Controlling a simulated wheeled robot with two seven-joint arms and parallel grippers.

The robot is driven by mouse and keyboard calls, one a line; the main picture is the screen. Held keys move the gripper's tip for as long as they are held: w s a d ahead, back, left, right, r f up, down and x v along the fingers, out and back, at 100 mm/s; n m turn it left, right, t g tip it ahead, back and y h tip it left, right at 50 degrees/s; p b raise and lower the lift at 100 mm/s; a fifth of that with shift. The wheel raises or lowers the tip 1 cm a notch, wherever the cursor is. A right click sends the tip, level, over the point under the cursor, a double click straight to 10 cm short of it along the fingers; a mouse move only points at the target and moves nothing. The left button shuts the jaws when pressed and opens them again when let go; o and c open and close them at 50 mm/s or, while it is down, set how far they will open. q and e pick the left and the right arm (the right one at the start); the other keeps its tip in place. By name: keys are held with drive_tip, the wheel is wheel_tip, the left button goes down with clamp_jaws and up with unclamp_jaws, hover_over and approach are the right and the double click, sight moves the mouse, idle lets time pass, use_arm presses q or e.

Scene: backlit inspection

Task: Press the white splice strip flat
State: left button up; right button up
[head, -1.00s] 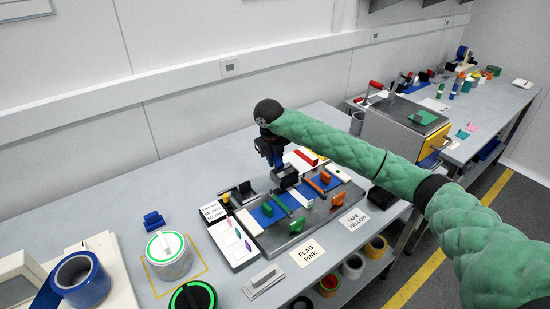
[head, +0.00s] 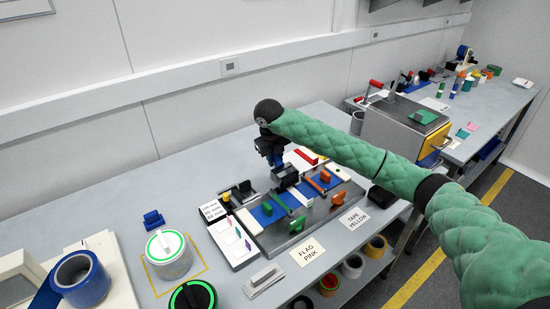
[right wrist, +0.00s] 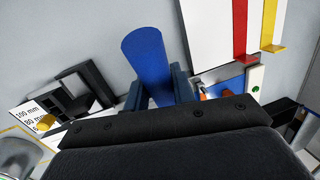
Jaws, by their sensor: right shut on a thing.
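My right gripper (head: 273,157) is over the back of the grey fixture plate (head: 322,212), pointing down. It is shut on a blue cylindrical handle (right wrist: 148,60), which stands between its fingers in the right wrist view. A dark block (head: 286,176) sits just below and to the right of the gripper in the head view; I cannot tell whether it belongs to the handle. Blue bands (head: 263,214) run across the plate, with pale strips beside them. I cannot tell for sure which is the white splice strip; the block and gripper hide part of this area. My left gripper is not in view.
A white tray (head: 247,260) lies left of the plate, and a green-topped roll (head: 168,254) farther left. Orange tabs (head: 338,199) and a green tab (head: 297,224) stand up from the plate. A white panel with red and yellow strips is behind. The back-left table is clear.

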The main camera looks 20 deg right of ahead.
sight(281, 163)
drive_tip(key=shift+f, duration=0.25)
drive_tip(key=shift+s, duration=0.15)
idle(0.3)
drive_tip(key=shift+s+d+b, duration=0.3)
drive_tip(key=shift+s+b, duration=0.1)
drive_tip(key=shift+s, duration=0.4)
drive_tip(key=shift+s+d+b, duration=0.3)
drive_tip(key=shift+s+b, duration=0.1)
drive_tip(key=shift+s, duration=0.35)
idle(0.8)
drive_tip(key=shift+s+d+b, duration=0.3)
drive_tip(key=shift+s+b, duration=0.05)
drive_tip(key=shift+s, duration=0.4)
drive_tip(key=shift+s+d+b, duration=0.25)
drive_tip(key=shift+s+b, duration=0.1)
drive_tip(key=shift+s, duration=0.4)
drive_tip(key=shift+s+d+b, duration=0.3)
drive_tip(key=shift+s+b, duration=0.05)
drive_tip(key=shift+s, duration=0.4)
idle(1.3)
drive_tip(key=shift+r, duration=0.1)
wheel_tip(281, 163, up, 8)
drive_tip(key=w+p, duration=0.1)
drive_tip(key=w, duration=0.1)
drive_tip(key=shift+a+p, duration=0.3)
drive_tip(key=shift+a, duration=0.05)
idle(0.8)
